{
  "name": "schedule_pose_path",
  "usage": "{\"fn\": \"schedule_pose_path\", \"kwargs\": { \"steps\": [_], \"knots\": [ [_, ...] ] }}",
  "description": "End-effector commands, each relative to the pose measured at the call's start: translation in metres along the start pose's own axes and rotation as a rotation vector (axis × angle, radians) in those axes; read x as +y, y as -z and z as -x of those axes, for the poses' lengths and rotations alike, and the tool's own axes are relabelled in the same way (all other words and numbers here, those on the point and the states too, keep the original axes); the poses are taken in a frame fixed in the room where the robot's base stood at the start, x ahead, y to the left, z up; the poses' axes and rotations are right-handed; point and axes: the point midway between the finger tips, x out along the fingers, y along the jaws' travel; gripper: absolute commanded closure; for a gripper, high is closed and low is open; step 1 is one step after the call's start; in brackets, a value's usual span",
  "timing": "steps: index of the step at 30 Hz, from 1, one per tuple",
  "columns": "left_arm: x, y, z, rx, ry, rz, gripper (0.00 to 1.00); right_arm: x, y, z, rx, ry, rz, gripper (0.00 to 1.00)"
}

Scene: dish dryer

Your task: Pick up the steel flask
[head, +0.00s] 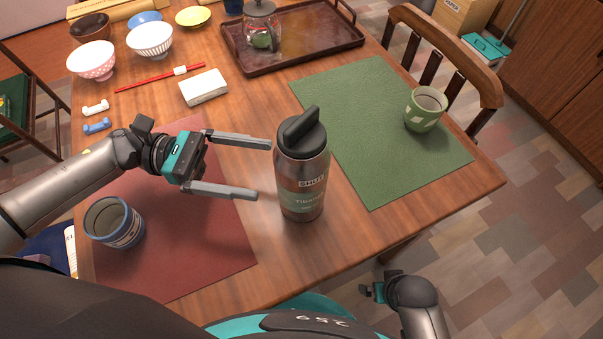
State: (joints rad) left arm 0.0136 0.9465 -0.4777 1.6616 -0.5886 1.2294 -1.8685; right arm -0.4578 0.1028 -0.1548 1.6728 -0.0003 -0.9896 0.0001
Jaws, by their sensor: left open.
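The steel flask (302,180) stands upright on the wooden table, between the red mat and the green mat. It has a black lid with a loop handle and a printed band. My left gripper (264,170) is open, its two fingers pointing right toward the flask. The fingertips end just left of the flask in the picture; nothing is between them. I cannot tell whether a fingertip touches it. My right gripper (372,291) is low at the bottom right, beyond the table's front edge; its fingers are too small and hidden to judge.
A blue-rimmed cup (114,222) stands on the red mat (190,265). A green cup (425,109) stands on the green mat (375,150). A white block (203,87), red chopsticks (150,79), several bowls and a brown tray (335,38) with a glass jar (262,28) lie farther back.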

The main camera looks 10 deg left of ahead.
Motion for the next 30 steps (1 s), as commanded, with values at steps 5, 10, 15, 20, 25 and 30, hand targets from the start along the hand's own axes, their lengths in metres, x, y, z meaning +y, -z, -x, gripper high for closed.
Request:
{"fn": "schedule_pose_path", "kwargs": {
  "steps": [5, 10, 15, 20, 25, 30],
  "knots": [
    [-0.002, -0.005, -0.027, -0.003, 0.004, -0.001, 0.00, 0.000, 0.003, 0.001, 0.005, 0.000, 0.000, 0.00],
    [-0.002, -0.004, -0.044, -0.001, 0.001, 0.000, 0.00, 0.000, 0.009, 0.006, 0.015, 0.000, -0.001, 0.00],
    [-0.001, -0.004, -0.046, 0.000, -0.001, 0.001, 0.00, 0.000, 0.010, 0.007, 0.019, 0.000, -0.001, 0.00],
    [-0.001, -0.004, -0.046, 0.000, 0.000, 0.001, 0.08, 0.000, 0.008, 0.007, 0.016, 0.000, -0.001, 0.00],
    [-0.001, -0.004, -0.046, 0.000, 0.000, 0.001, 0.27, 0.000, 0.007, 0.006, 0.013, 0.000, -0.001, 0.00],
    [-0.001, -0.004, -0.046, 0.000, 0.000, 0.002, 0.46, 0.000, 0.007, 0.006, 0.012, 0.000, -0.002, 0.00]
  ]
}}
